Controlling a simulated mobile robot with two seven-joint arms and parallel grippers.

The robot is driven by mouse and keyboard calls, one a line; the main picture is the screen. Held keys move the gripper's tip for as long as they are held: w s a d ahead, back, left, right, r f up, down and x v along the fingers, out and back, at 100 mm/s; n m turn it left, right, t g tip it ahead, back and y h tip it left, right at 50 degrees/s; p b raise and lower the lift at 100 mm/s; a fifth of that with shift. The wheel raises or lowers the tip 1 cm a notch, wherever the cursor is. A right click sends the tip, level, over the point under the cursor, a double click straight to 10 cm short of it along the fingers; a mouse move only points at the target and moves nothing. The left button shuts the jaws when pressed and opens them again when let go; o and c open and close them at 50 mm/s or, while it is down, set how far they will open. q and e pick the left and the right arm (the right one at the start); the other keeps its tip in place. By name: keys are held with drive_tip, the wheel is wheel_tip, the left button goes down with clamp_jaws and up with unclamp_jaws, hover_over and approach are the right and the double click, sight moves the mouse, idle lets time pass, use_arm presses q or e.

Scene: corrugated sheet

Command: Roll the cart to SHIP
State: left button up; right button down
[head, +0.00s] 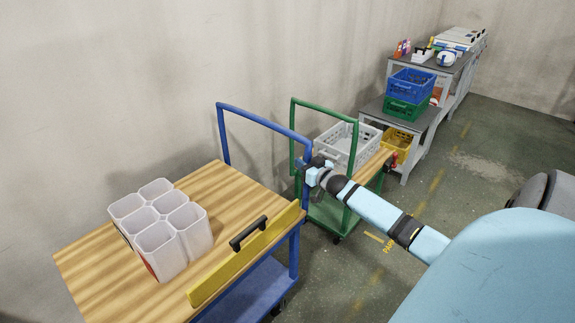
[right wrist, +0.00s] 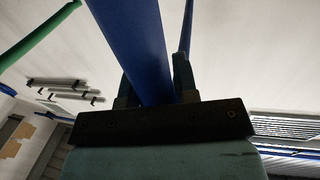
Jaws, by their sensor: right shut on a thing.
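The cart with the blue frame (head: 262,122) stands along the wall at the left, with a wooden top (head: 85,262) and a blue lower shelf. My right gripper (head: 308,168) is at the right upright of its push handle. In the right wrist view the jaws are shut around the blue handle tube (right wrist: 138,40). A second cart with a green frame (head: 322,110) stands just behind it. My left gripper is not in view. I see no SHIP marking.
The blue cart's top carries a block of white open bins (head: 160,228) and a yellow board (head: 238,262) with a black handle. A grey crate (head: 342,143) is on the green cart. Grey tables (head: 412,122) with crates line the wall beyond. Open floor (head: 490,150) lies to the right, with yellow markings.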

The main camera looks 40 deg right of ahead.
use_arm(q)
drive_tip(key=b, duration=0.1)
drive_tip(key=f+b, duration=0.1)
drive_tip(key=b, duration=0.1)
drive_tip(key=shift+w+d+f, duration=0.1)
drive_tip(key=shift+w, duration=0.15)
use_arm(e)
drive_tip(key=d, duration=1.1)
drive_tip(key=shift+w+d+r, duration=0.2)
drive_tip(key=shift+w+d, duration=0.1)
drive_tip(key=shift+w, duration=0.15)
drive_tip(key=shift+d, duration=0.1)
drive_tip(key=c, duration=1.2)
unclamp_jaws()
drive_tip(key=o, duration=0.3)
drive_tip(key=shift+f, duration=0.15)
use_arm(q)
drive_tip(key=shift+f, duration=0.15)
use_arm(e)
drive_tip(key=shift+s, duration=0.15)
